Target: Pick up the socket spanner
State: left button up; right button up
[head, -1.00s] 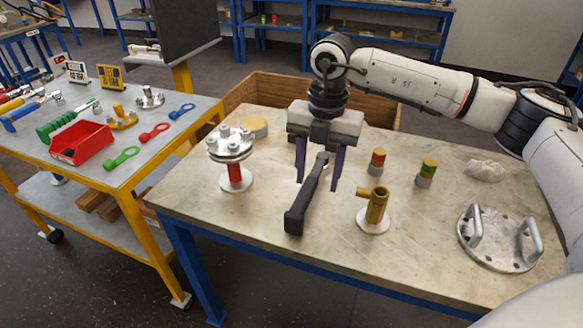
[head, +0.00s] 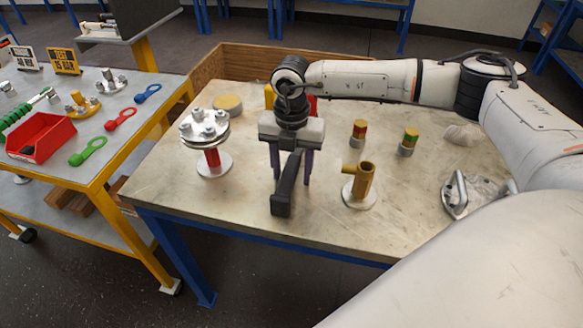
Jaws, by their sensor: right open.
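The socket spanner (head: 284,193) is a long tool with a thick black handle. It lies on the right-hand table with its handle toward the front edge, and its far end is hidden behind my right gripper. My right gripper (head: 292,181) points down over the spanner with its two dark purple fingers apart, one on each side of the tool. I cannot tell whether the fingers touch it. My left gripper is not in view.
A bolted flange on a red post (head: 212,160) stands left of the spanner, and a brass pipe piece (head: 361,184) stands close on its right. Two small coloured cylinders (head: 358,134) (head: 408,143) stand further right. A handled metal plate (head: 465,195) is partly behind my arm.

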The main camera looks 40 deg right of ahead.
aim_at(291, 165)
jog(key=shift+f, duration=0.1)
jog(key=shift+c, duration=0.4)
jog(key=shift+w, duration=0.1)
grip_shut()
notch_tip(291, 165, up, 10)
jog(key=shift+r+b, duration=0.1)
jog(key=shift+b, duration=0.2)
jog(key=shift+a, duration=0.1)
